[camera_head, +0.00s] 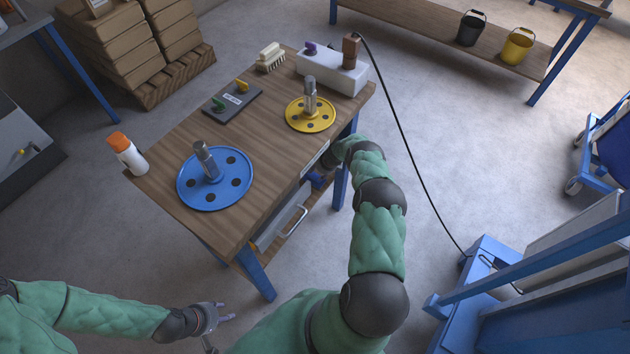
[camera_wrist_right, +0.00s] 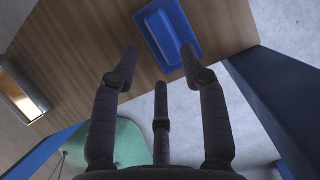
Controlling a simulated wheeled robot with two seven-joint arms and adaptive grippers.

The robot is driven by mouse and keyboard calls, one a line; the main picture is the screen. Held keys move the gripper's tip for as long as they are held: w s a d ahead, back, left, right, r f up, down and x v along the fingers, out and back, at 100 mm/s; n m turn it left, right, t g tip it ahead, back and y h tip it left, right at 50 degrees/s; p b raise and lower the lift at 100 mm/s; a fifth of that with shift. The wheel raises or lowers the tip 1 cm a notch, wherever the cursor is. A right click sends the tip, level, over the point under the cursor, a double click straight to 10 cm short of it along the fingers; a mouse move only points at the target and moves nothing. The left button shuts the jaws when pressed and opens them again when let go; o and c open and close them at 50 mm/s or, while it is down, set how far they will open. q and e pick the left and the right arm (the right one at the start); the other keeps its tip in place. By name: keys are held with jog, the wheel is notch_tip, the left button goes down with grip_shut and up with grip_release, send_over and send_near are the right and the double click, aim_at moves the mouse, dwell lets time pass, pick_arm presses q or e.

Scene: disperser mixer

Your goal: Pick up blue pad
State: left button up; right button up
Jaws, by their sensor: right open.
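My left gripper (camera_head: 226,318) is open and empty, low in the head view, away from the table.
The wooden table (camera_head: 160,168) carries a blue disc (camera_head: 236,183), a yellow disc (camera_head: 319,117), a white-and-orange bottle (camera_head: 128,154), a dark plate (camera_head: 237,102), a brush (camera_head: 270,57) and a white box (camera_head: 330,72). A blue table leg (camera_wrist_right: 278,95) stands close right of my right gripper.

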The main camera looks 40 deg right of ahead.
aim_at(314, 177)
jog(key=b+x, duration=0.3)
jog(key=x, duration=0.2)
jog(key=shift+w+a+f, duration=0.1)
jog(key=shift+w+f, duration=0.05)
jog(key=shift+f, duration=0.15)
jog(key=shift+c, duration=0.2)
jog(key=shift+r, duration=0.1)
jog(key=c, duration=0.8)
